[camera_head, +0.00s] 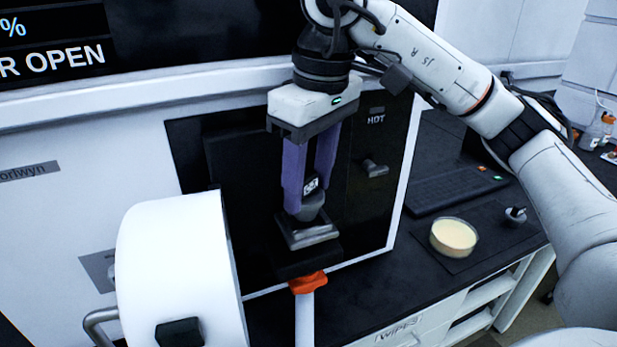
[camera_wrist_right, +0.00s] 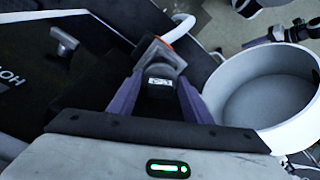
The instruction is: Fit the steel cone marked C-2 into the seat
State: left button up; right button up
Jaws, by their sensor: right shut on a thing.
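My right gripper (camera_head: 307,200) points down in the head view, its two purple fingers shut on the black, labelled top of the grey steel cone (camera_head: 309,211). The label's marking is too small to read. The cone hangs upright directly over the square steel seat (camera_head: 308,236), which stands on a dark block in front of the black panel. Its lower end is at or just above the seat; I cannot tell whether they touch. In the right wrist view, the cone's labelled top (camera_wrist_right: 160,83) sits between the fingers (camera_wrist_right: 158,102), with the seat beyond. My left gripper is out of view.
A white round door (camera_head: 170,262) stands open left of the seat. An orange collar (camera_head: 307,283) on a white post is below it. On the right are a shallow dish (camera_head: 453,237), a small black-topped piece (camera_head: 516,214) and a dark keyboard-like pad (camera_head: 457,190).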

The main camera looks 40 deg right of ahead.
jog(key=shift+f, duration=0.45)
jog(key=shift+f+b, duration=0.35)
jog(key=shift+b, duration=0.15)
jog(key=o, duration=1.3)
jog(key=r+p, duration=0.1)
jog(key=r, duration=0.2)
jog(key=s+r+p, duration=0.1)
jog(key=r, duration=0.2)
jog(key=r+p, duration=0.1)
jog(key=r, duration=0.3)
jog(key=shift+s+d+r+p, duration=0.1)
jog(key=shift+s+d+p, duration=0.1)
jog(key=shift+p, duration=0.2)
jog(key=shift+w, duration=0.1)
